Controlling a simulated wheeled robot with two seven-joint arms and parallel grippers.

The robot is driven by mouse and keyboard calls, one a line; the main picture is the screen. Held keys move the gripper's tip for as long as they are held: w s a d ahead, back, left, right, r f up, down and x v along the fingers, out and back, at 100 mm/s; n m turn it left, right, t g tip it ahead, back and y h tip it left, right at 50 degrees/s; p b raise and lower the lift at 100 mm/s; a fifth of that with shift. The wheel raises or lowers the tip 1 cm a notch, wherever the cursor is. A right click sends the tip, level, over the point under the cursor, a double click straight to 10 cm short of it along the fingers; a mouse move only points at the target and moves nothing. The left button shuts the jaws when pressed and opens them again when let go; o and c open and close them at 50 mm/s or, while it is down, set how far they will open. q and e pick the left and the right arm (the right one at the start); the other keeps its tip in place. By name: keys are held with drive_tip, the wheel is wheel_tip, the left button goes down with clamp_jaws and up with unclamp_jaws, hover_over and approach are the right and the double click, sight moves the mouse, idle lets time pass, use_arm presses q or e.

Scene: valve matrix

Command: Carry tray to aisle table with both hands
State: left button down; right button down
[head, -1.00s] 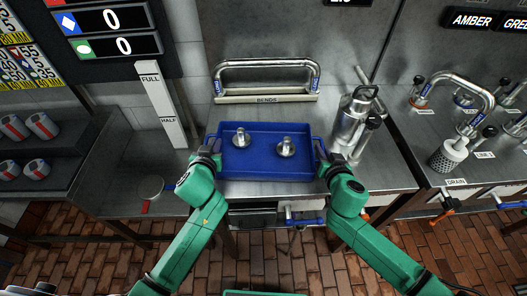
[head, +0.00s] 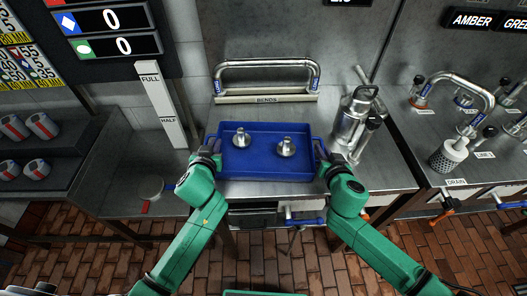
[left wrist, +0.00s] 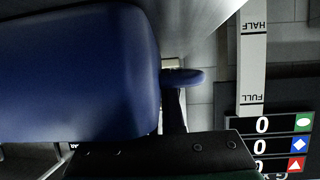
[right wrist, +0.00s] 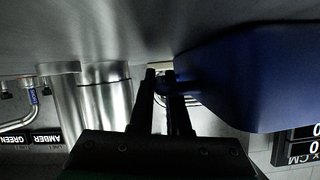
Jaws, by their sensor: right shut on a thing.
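The blue tray (head: 265,171) is over the steel bench, level, with two metal fittings on it, a left one (head: 241,139) and a right one (head: 286,147). I cannot tell whether it touches the bench. My left gripper (head: 213,160) is at its left handle; in the left wrist view a dark finger is close to the blue handle (left wrist: 182,77), and the jaw gap is hidden. My right gripper (head: 324,160) is shut on the right handle, which shows between its fingers in the right wrist view (right wrist: 165,85). I do not see an aisle table.
A bent pipe on the BENDS rack (head: 266,99) stands behind the tray. A steel canister (head: 352,118) is close to its right. A round gauge-like item (head: 152,188) lies on the bench (head: 105,190) at left. Brick floor (head: 85,265) shows in front.

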idle(0.7)
